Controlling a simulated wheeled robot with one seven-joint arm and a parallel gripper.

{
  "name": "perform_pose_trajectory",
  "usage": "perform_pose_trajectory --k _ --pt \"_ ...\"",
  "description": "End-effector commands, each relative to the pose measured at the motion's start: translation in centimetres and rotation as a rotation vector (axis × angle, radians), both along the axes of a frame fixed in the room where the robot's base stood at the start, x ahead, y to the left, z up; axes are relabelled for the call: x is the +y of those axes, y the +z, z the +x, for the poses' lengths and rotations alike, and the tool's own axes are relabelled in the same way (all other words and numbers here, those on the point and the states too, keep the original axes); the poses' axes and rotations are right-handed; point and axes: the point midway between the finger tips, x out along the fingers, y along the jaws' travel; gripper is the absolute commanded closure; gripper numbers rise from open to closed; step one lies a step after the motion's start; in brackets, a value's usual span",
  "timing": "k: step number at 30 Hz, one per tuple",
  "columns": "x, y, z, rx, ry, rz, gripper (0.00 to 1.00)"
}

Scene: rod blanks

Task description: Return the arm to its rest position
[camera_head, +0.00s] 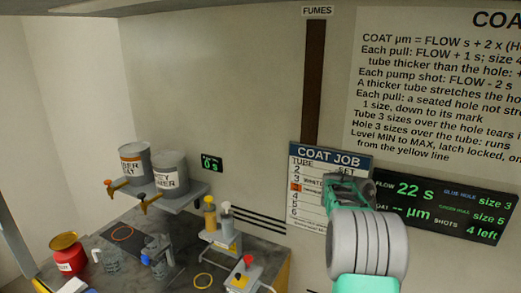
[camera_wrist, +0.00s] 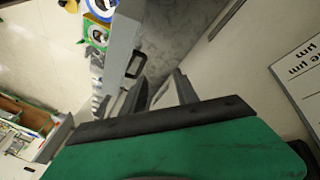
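My arm rises at the lower right of the head view, its pale ribbed wrist and green band in front of the wall. My gripper (camera_wrist: 158,88) shows in the wrist view beyond its green body. Its two grey fingers stand apart, with a gap between them and no object seen in it. In the head view the fingers are mostly hidden by the wrist, in front of the COAT JOB board (camera_head: 309,196).
A bench (camera_head: 185,232) at lower left holds a red pot (camera_head: 67,255), a clear jug (camera_head: 108,261), bottles (camera_head: 210,213) and a red-knobbed device (camera_head: 243,273). Two cans (camera_head: 170,174) with taps stand on a shelf. A dark display (camera_head: 445,207) is right of my wrist.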

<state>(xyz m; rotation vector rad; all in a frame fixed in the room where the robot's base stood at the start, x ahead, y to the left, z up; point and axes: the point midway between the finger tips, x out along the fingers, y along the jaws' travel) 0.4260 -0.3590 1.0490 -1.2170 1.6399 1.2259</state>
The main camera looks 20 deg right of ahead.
Motion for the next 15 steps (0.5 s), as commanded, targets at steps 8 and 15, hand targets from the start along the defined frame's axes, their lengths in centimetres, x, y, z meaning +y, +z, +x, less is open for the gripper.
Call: perform_pose_trajectory --k 8,15 --pt "12.8 7.0 1.8 -0.110 0.638 0.045 0.64" --pt "25.3 8.5 -1.3 -0.206 1.188 0.079 0.64"
